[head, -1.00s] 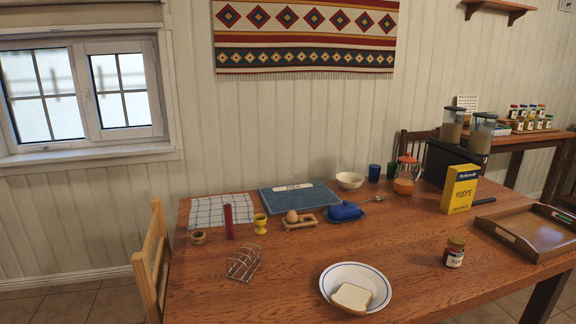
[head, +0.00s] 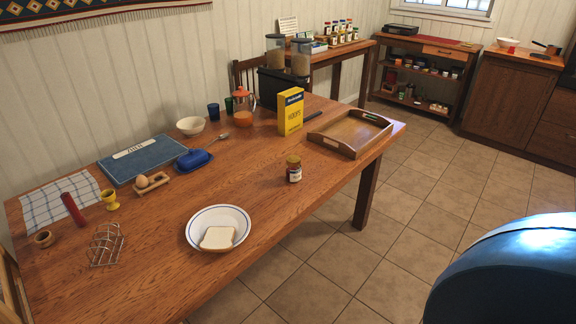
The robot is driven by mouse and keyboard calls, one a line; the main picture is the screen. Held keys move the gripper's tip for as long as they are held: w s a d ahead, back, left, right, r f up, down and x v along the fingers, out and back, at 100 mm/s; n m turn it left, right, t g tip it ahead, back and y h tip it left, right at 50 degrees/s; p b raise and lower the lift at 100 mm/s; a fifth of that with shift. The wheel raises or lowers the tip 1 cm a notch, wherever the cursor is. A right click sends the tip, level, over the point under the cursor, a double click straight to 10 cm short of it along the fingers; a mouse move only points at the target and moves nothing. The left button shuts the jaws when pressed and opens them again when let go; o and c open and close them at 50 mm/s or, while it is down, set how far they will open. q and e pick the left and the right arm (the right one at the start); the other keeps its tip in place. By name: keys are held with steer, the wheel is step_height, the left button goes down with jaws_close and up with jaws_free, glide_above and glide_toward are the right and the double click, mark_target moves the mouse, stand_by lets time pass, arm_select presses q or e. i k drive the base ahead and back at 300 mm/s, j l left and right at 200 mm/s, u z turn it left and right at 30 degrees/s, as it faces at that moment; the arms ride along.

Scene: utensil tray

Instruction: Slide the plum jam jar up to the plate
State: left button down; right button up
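The jam jar (head: 293,169) stands upright on the wooden table near its front edge, with a reddish-brown lid and a pale label too small to read. The plate (head: 204,215) is white with a blue ring and lies to the left of the jar, nearer the front. A slice of bread (head: 217,238) lies on it. Bare table separates jar and plate. Neither of my grippers is in view.
A wooden tray (head: 341,147) and a yellow cereal box (head: 290,112) stand behind the jar. A toast rack (head: 106,245) is left of the plate. A blue butter dish (head: 194,160) sits farther back. A large dark blue rounded shape (head: 505,275) fills the lower right.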

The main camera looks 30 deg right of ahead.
mark_target(293, 174)
steer(key=i+l+u, duration=0.15)
steer(key=l+u, duration=0.2)
steer(key=l, duration=1)
steer(key=l+u, duration=0.35)
steer(key=l, duration=1)
